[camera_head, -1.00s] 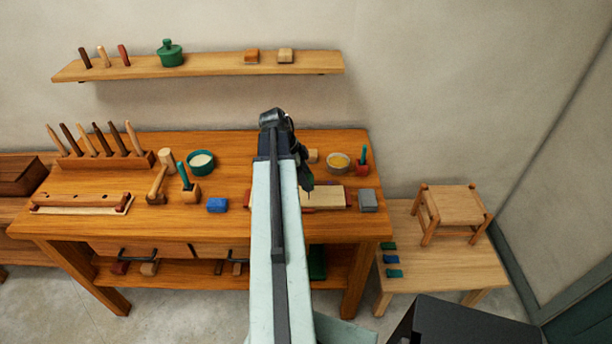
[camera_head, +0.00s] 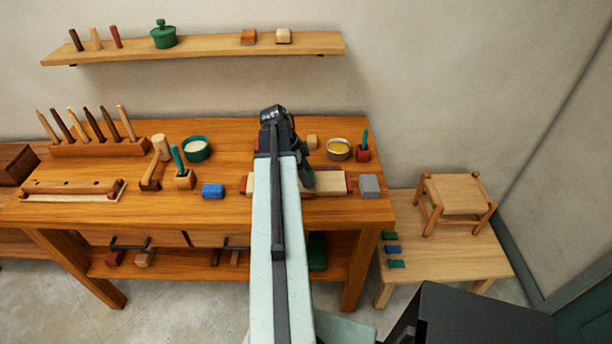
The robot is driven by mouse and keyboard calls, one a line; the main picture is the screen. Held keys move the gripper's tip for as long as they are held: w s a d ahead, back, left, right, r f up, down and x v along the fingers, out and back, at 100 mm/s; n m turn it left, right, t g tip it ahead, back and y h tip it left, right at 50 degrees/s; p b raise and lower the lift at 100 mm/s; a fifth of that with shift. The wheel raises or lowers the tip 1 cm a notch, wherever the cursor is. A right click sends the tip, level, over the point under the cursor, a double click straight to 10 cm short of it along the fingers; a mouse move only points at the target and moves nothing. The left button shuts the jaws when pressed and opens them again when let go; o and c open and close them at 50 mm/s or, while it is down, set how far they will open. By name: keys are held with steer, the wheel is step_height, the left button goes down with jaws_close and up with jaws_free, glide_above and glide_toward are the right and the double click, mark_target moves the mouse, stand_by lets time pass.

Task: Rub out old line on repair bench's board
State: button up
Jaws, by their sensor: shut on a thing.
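A pale board with red ends (camera_head: 328,184) lies on the wooden repair bench (camera_head: 230,220), right of centre. My arm crosses in front and hides its left part. My gripper (camera_head: 306,182) points down over the board's middle. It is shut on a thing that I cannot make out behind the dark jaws. Whether that thing touches the board is not clear. A small purple patch (camera_head: 330,168) shows at the board's back edge. No line can be made out on the board.
A grey block (camera_head: 369,186) stands just right of the board, a blue block (camera_head: 213,191) to its left. Behind are a bowl with yellow contents (camera_head: 339,149) and a red pot (camera_head: 363,152). A low table with a stool (camera_head: 455,195) stands at right.

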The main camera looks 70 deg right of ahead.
steer(key=shift+f+b, duration=0.55)
steer(key=shift+b, duration=0.05)
stand_by(0.4)
steer(key=shift+w+d+r, duration=0.1)
steer(key=shift+w+d, duration=0.2)
steer(key=shift+d, duration=0.45)
steer(key=shift+w+d, duration=0.25)
steer(key=shift+d, duration=0.45)
steer(key=shift+s+a, duration=0.3)
steer(key=shift+a, duration=0.45)
steer(key=shift+s+a, duration=0.3)
steer(key=shift+a, duration=0.45)
steer(key=shift+w+d, duration=0.3)
steer(key=shift+d, duration=0.45)
steer(key=shift+w+d, duration=0.3)
steer(key=shift+d, duration=0.45)
steer(key=shift+s+a+f, duration=0.1)
steer(key=shift+s+a, duration=0.2)
steer(key=shift+a, duration=0.5)
steer(key=shift+s+a+f, duration=0.1)
steer(key=shift+s+a, duration=0.2)
steer(key=shift+a, duration=0.45)
